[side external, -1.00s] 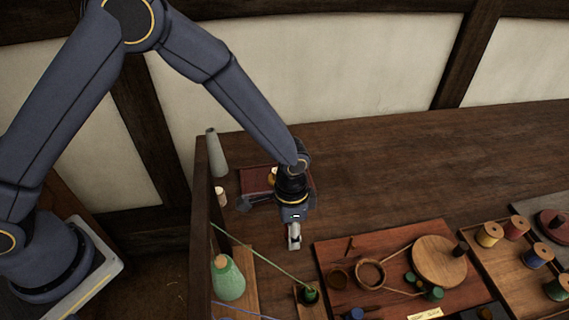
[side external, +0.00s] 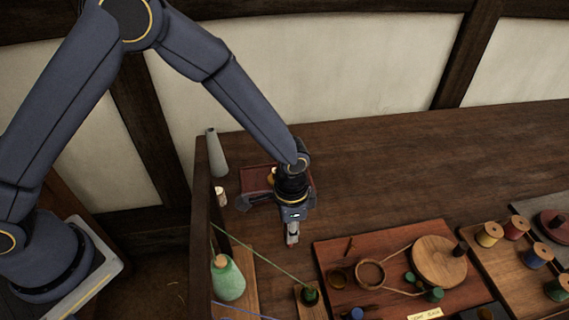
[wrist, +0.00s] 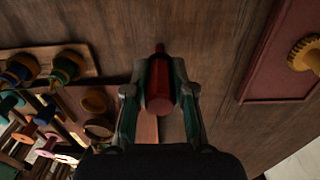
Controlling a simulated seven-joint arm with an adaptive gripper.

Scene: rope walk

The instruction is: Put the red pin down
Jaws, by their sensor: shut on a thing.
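The red pin (wrist: 160,85) is between the two fingers of my gripper (wrist: 160,95) in the wrist view, with its thin end pointing away and its round end towards the camera. My gripper is shut on it. I cannot tell whether the pin touches the table.
A reddish board (side external: 330,250) with a wooden disc (side external: 438,258) and rings lies to the right. A rack of spools (side external: 490,234) stands further right. A dark red tray (wrist: 275,88) is behind my gripper. The back table is clear.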

